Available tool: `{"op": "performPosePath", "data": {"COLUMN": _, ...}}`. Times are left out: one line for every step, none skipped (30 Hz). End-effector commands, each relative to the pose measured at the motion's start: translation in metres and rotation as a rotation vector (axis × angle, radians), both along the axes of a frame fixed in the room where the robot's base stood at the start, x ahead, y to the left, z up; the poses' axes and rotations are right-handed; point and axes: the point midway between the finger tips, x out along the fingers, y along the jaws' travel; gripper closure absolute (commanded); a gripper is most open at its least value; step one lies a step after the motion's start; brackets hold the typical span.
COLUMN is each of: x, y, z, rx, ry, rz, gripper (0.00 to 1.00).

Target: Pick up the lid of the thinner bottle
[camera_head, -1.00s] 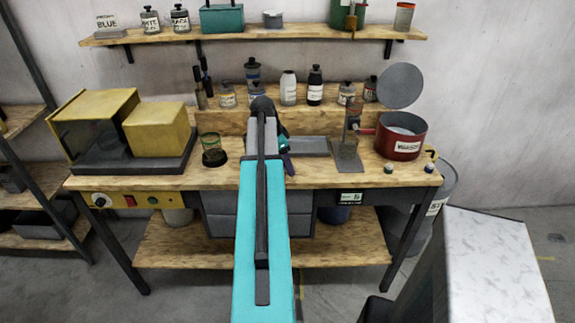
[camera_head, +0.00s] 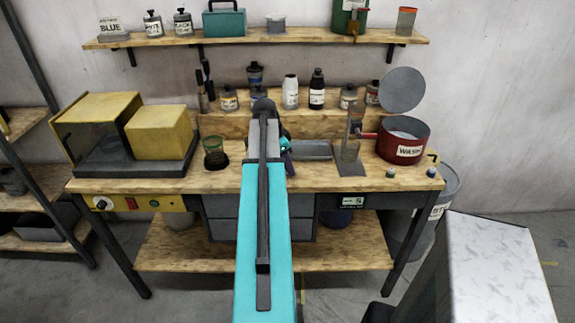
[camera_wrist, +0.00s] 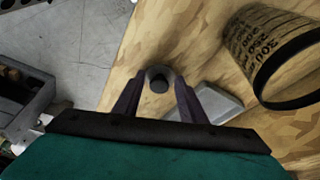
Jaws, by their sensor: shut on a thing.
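A white bottle (camera_head: 291,92) and a black bottle (camera_head: 317,90) stand side by side on the raised back ledge of the bench. Their labels are too small to read, so I cannot tell which is the thinner bottle. My gripper (camera_wrist: 160,88) has its two dark fingers on either side of a small dark round piece (camera_wrist: 159,86), which looks like a lid. A grey rounded shape shows just behind it. I cannot tell whether the piece is still joined to something below. In the head view, my arm hides most of the gripper, low over the middle of the bench.
A green mesh-like cup (camera_head: 215,153) stands left of my arm. A lettered container (camera_wrist: 270,55) is close right in the wrist view.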

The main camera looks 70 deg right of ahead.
Motion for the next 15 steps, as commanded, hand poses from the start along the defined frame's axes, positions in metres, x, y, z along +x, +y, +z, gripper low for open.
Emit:
{"op": "performPosePath", "data": {"x": 0.0, "y": 0.0, "z": 0.002, "rx": -0.001, "ry": -0.001, "rz": 0.0, "gripper": 0.83}}
{"op": "performPosePath", "data": {"x": 0.0, "y": 0.0, "z": 0.003, "rx": -0.001, "ry": -0.001, "rz": 0.0, "gripper": 0.83}}
{"op": "performPosePath", "data": {"x": 0.0, "y": 0.0, "z": 0.005, "rx": 0.0, "ry": 0.0, "rz": 0.0, "gripper": 0.83}}
{"op": "performPosePath", "data": {"x": 0.0, "y": 0.0, "z": 0.007, "rx": 0.0, "ry": 0.0, "rz": 0.0, "gripper": 0.83}}
{"op": "performPosePath", "data": {"x": 0.0, "y": 0.0, "z": 0.009, "rx": 0.0, "ry": 0.0, "rz": 0.0, "gripper": 0.83}}
{"op": "performPosePath", "data": {"x": 0.0, "y": 0.0, "z": 0.013, "rx": -0.001, "ry": -0.001, "rz": 0.0, "gripper": 0.83}}
{"op": "performPosePath", "data": {"x": 0.0, "y": 0.0, "z": 0.015, "rx": -0.001, "ry": -0.001, "rz": 0.0, "gripper": 0.83}}
{"op": "performPosePath", "data": {"x": 0.001, "y": -0.001, "z": 0.017, "rx": -0.001, "ry": 0.0, "rz": 0.0, "gripper": 0.83}}
{"op": "performPosePath", "data": {"x": 0.001, "y": -0.001, "z": 0.02, "rx": -0.001, "ry": -0.001, "rz": 0.0, "gripper": 0.83}}
{"op": "performPosePath", "data": {"x": 0.0, "y": 0.0, "z": 0.022, "rx": 0.0, "ry": 0.0, "rz": 0.0, "gripper": 0.83}}
{"op": "performPosePath", "data": {"x": 0.0, "y": 0.0, "z": 0.024, "rx": 0.0, "ry": 0.0, "rz": 0.0, "gripper": 0.83}}
{"op": "performPosePath", "data": {"x": 0.0, "y": 0.0, "z": 0.028, "rx": -0.001, "ry": -0.001, "rz": 0.0, "gripper": 0.83}}
{"op": "performPosePath", "data": {"x": 0.001, "y": -0.001, "z": 0.03, "rx": -0.001, "ry": 0.0, "rz": 0.0, "gripper": 0.83}}
{"op": "performPosePath", "data": {"x": 0.0, "y": 0.005, "z": 0.029, "rx": 0.0, "ry": 0.0, "rz": 0.001, "gripper": 0.83}}
{"op": "performPosePath", "data": {"x": 0.0, "y": 0.01, "z": 0.029, "rx": 0.0, "ry": 0.0, "rz": 0.001, "gripper": 0.83}}
